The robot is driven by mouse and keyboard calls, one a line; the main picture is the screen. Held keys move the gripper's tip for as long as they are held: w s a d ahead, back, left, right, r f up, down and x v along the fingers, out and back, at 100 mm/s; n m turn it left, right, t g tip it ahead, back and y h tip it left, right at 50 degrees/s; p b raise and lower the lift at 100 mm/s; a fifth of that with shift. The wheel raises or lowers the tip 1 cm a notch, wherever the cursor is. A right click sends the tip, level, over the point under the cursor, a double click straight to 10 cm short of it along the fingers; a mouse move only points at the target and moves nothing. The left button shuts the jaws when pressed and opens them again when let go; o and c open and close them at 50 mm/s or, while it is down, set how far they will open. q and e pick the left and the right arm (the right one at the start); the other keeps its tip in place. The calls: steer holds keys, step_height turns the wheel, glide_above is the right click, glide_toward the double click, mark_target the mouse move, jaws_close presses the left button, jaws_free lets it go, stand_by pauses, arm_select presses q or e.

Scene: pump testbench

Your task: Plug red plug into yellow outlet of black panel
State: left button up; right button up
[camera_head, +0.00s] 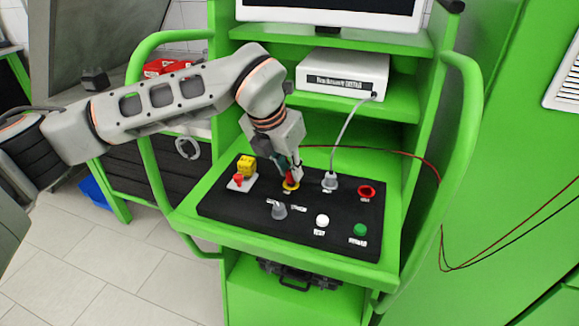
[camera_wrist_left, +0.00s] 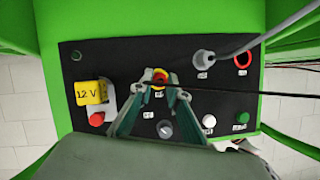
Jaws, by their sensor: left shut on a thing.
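My left gripper (camera_head: 290,172) is shut on the red plug (camera_head: 288,177), directly above the yellow outlet (camera_head: 291,186) of the black panel (camera_head: 222,206). In the left wrist view the fingertips (camera_wrist_left: 157,76) close around the red plug (camera_wrist_left: 160,79), and the yellow ring of the outlet (camera_wrist_left: 154,87) shows partly around it. The plug lines up with the outlet and looks at or just in its opening; I cannot tell how deep. The fingers hide part of the plug and ring. My right gripper is not in view.
A grey plug with a cable (camera_head: 330,181) stands right of the yellow outlet, then an empty red outlet (camera_head: 367,192). A yellow 12 V block (camera_head: 246,165), a red button (camera_head: 238,178), and a grey knob (camera_head: 279,211) are close by. A thin cable stretches rightward.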

arm_select(q)
steer(key=shift+f+b, duration=0.3)
steer(key=shift+f, duration=0.25)
steer(key=o, duration=1)
steer(key=o, duration=0.4)
steer(key=shift+r, duration=0.1)
steer(key=shift+r+p, duration=1.9)
steer(key=shift+r, duration=2.05)
